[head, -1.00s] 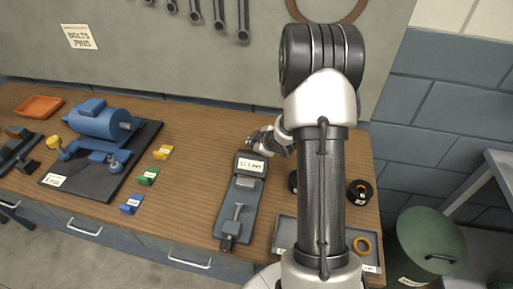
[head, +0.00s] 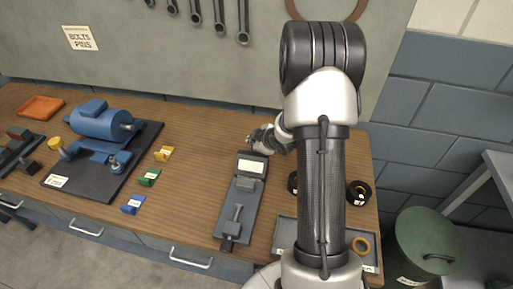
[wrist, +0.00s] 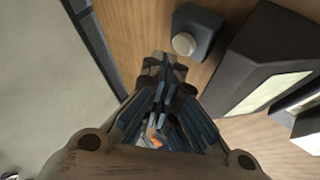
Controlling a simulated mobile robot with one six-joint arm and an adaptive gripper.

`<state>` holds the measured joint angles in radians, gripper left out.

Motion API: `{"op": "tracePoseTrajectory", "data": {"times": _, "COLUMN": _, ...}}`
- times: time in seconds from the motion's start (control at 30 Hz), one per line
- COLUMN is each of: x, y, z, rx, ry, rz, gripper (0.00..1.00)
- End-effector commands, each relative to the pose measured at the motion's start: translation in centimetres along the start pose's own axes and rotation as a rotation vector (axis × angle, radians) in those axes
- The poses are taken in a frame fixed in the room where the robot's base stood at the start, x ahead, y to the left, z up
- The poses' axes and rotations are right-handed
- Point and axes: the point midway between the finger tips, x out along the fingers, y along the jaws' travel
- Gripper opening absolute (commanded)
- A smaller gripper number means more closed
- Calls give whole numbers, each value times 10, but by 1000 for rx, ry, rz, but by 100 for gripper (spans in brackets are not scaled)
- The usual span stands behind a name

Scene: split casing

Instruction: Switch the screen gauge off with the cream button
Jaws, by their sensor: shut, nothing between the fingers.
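The screen gauge (head: 229,219) lies on the bench, with its dark screen housing at the far end. Its pale screen (head: 251,167) looks blank in the head view; part of the screen (wrist: 268,92) also shows at right in the wrist view. The round cream button (wrist: 183,44) sits on a small dark blue-grey box (wrist: 205,27) beside the housing. My gripper (wrist: 165,62) is shut and empty, its fingertips close beside the button in the wrist view. I cannot tell whether they touch. In the head view my gripper (head: 251,141) is just behind the housing and the button cannot be made out.
A blue motor-like unit (head: 99,123) stands on a dark plate at left, with yellow, green and blue blocks nearby. Black rings (head: 359,193) and a grey tray (head: 285,236) are at right near my arm. The bench between blocks and gauge is clear.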

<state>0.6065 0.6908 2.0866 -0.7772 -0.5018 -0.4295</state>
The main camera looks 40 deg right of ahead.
Motion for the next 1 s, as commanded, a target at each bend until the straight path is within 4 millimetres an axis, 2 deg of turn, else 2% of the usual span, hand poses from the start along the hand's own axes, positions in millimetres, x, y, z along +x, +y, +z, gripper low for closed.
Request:
{"op": "tracePoseTrajectory", "data": {"times": 0.17, "x": -6, "y": 4, "z": -4, "rx": 0, "ry": 0, "rz": 0, "gripper": 0}}
{"op": "tracePoseTrajectory", "data": {"times": 0.7, "x": -42, "y": 31, "z": -31, "rx": 1, "ry": 0, "rz": 1, "gripper": 0}}
{"op": "tracePoseTrajectory", "data": {"times": 1.0, "x": -42, "y": 30, "z": -30, "rx": 0, "ry": 0, "rz": 0, "gripper": 0}}
